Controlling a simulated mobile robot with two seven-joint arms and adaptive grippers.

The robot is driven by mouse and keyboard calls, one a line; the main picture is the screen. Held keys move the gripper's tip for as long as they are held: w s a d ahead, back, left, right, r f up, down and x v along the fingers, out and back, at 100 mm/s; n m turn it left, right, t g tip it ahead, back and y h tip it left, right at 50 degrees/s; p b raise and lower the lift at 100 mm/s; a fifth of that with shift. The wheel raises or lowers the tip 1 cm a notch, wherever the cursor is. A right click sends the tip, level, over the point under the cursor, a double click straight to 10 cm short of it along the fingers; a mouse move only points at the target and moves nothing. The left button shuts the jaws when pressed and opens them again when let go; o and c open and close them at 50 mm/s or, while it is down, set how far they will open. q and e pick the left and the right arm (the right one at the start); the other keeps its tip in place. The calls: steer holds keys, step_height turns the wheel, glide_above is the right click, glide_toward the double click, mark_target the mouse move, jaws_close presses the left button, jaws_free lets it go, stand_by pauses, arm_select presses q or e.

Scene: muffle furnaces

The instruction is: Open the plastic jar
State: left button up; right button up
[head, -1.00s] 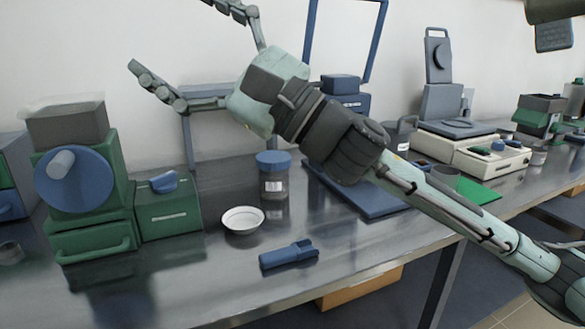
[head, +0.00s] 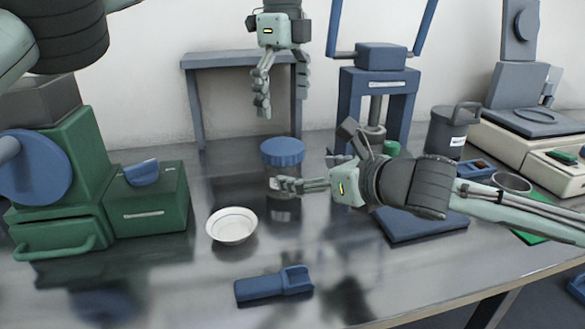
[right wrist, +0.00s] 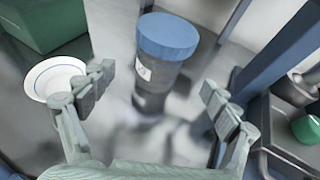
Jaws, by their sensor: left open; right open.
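The plastic jar (head: 283,172) with a blue lid (head: 283,152) stands upright on the metal bench. My right gripper (head: 308,160) is open at the jar's right side, and one finger crosses in front of the jar's body. In the right wrist view the jar (right wrist: 157,75) stands ahead between the spread fingers (right wrist: 158,88), and I see no grip on it. My left gripper (head: 282,102) is open above the lid, fingers pointing down, apart from it. Part of the jar's label is hidden by the right finger.
A white bowl (head: 231,226) and a blue tool-like piece (head: 273,287) lie in front of the jar. A green box (head: 147,208) stands left. A blue press frame (head: 348,98), a flat blue plate (head: 420,226) and a dark canister (head: 447,133) are right.

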mark_target(293, 173)
arm_select(q)
steer(key=shift+w+a+f, duration=0.25)
steer(key=shift+w, duration=0.05)
arm_select(e)
steer(key=shift+w+d+f, duration=0.1)
steer(key=shift+w+f, duration=0.1)
steer(key=shift+f, duration=0.15)
arm_select(q)
steer(key=shift+s, duration=0.1)
arm_select(e)
steer(key=x, duration=0.7)
steer(key=shift+f, duration=0.15)
arm_select(q)
steer(key=shift+r, duration=0.1)
arm_select(e)
steer(key=shift+c, duration=0.3)
